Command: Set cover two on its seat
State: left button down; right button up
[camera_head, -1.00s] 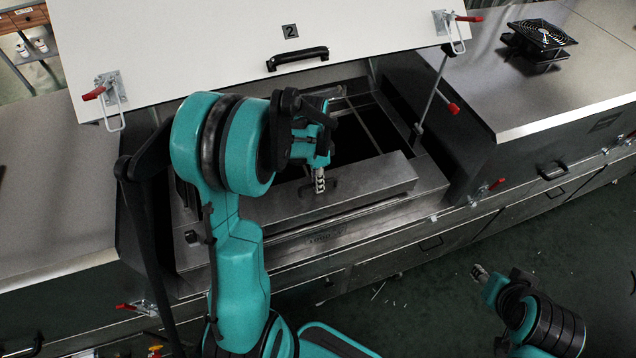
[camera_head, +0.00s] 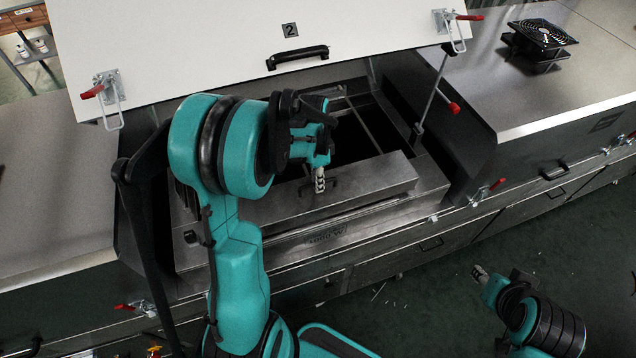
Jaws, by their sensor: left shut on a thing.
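Cover two, a white panel (camera_head: 200,45) marked 2 with a black handle (camera_head: 297,57), stands raised and tilted over an open bay of the dryer. My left gripper (camera_head: 319,182) is in the bay below the panel, apart from the panel's handle. It is shut on what looks like a small dark handle (camera_head: 333,183) on a long grey metal piece (camera_head: 375,182) across the bay's front; the fingers hide part of that handle. My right gripper (camera_head: 480,273) is low at the right, over the floor, away from the cover; its finger gap is too small to tell.
A thin stay rod with a red knob (camera_head: 453,108) stands at the bay's right. Red-handled latches (camera_head: 100,91) sit on the panel's corners. A black fan (camera_head: 540,38) rests on the right-hand housing. The left housing top (camera_head: 50,200) is clear.

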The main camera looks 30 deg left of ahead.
pick_arm(q)
jog(key=shift+f+b, duration=1.1)
jog(key=shift+f, duration=0.15)
jog(key=c, duration=1.5)
grip_release()
jog(key=shift+c, duration=0.2)
notch_tip(320, 180, up, 12)
jog(key=w+a, duration=0.1)
jog(key=shift+a, duration=0.15)
